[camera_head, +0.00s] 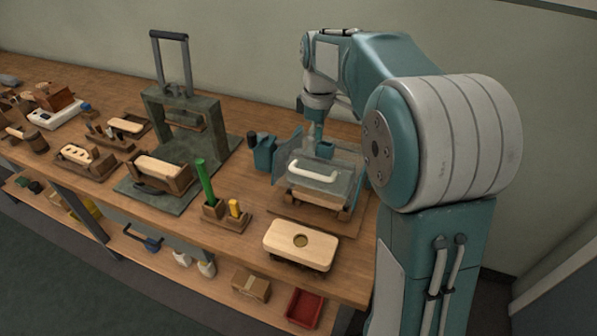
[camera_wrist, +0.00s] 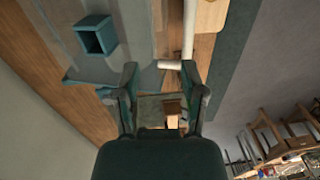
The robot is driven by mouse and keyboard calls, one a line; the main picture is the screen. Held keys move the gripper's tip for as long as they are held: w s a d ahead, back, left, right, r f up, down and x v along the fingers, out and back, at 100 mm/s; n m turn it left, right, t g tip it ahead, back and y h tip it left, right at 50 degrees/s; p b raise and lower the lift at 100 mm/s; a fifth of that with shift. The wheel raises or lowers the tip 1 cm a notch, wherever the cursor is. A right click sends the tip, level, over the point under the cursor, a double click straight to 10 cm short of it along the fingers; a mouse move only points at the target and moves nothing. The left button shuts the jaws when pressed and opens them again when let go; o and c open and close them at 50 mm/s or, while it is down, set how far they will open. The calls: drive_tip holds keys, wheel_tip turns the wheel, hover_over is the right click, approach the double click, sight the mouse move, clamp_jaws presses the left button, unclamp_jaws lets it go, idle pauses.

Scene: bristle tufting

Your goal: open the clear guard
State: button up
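The clear guard (camera_head: 338,192) is a see-through panel lying over a fixture at the right of the bench. A white bar handle (camera_head: 314,171) is on its front; the handle also shows at the top of the wrist view (camera_wrist: 189,30), with its bent end near my fingertips. My gripper (camera_head: 318,138) is above and behind the handle in the head view, its fingertips partly hard to make out. In the wrist view my gripper (camera_wrist: 161,82) has its two fingers spread apart with nothing clamped between them. Whether a finger touches the handle, I cannot tell.
A teal bin (camera_head: 264,153) is left of the guard. A wooden block with a round hole (camera_head: 300,244) lies at the bench front. A green press frame (camera_head: 185,110) and a holder with a green stick (camera_head: 205,182) stand left.

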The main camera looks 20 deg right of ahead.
sight(310, 165)
drive_tip(key=s+f, duration=0.1)
drive_tip(key=f, duration=0.2)
drive_tip(key=s+a+f, duration=0.1)
drive_tip(key=shift+s+f, duration=0.15)
drive_tip(key=shift+s, duration=0.15)
drive_tip(key=shift+s+a+f, duration=0.15)
drive_tip(key=shift+a+f, duration=0.1)
drive_tip(key=shift+f, duration=0.15)
drive_tip(key=shift+a, duration=0.2)
